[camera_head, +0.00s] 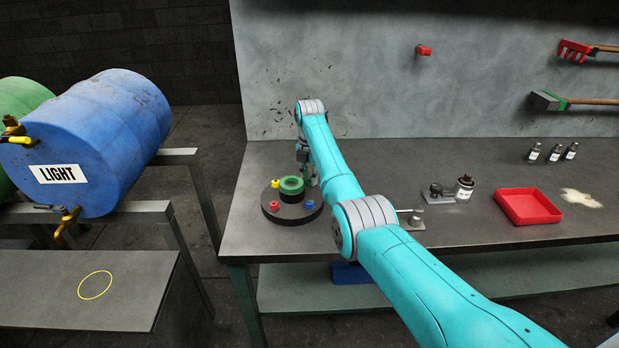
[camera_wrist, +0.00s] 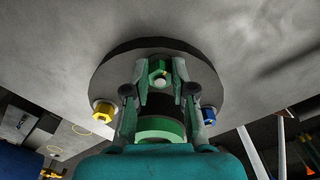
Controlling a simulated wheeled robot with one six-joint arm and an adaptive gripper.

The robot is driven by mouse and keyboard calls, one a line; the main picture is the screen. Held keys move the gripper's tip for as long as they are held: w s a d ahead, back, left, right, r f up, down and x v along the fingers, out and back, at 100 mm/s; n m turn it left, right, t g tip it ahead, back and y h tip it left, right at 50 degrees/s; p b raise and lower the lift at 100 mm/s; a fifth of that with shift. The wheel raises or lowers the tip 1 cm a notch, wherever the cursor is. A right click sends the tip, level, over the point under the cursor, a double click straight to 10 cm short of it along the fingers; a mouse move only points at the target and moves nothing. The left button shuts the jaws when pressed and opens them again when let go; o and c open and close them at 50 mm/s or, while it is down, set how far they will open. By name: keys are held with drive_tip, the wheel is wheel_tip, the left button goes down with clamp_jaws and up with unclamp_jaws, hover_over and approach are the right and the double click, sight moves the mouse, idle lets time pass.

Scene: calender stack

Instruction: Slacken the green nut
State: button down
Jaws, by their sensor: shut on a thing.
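My gripper (camera_wrist: 161,82) is shut on the small green nut (camera_wrist: 156,67) near the rim of a dark round disc (camera_wrist: 120,68). In the head view my gripper (camera_head: 306,168) points down at the disc's far right side, and the arm hides the green nut there. A green ring (camera_head: 291,184) sits around the disc's dark middle hub; it also shows in the wrist view (camera_wrist: 160,128). A yellow nut (camera_head: 275,183), a red nut (camera_head: 273,206) and a blue nut (camera_head: 309,205) sit around the disc's rim.
The disc lies on the left end of a grey workbench (camera_head: 450,165) against a wall. A red tray (camera_head: 528,206), a small bottle (camera_head: 464,188) and several other small items stand to the right. A blue barrel (camera_head: 100,140) lies on a rack to the left.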

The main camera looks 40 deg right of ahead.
sight(309, 180)
drive_tip(key=c, duration=1)
unclamp_jaws()
drive_tip(key=shift+o, duration=0.2)
wheel_tip(309, 180, up, 12)
drive_tip(key=shift+f, duration=0.1)
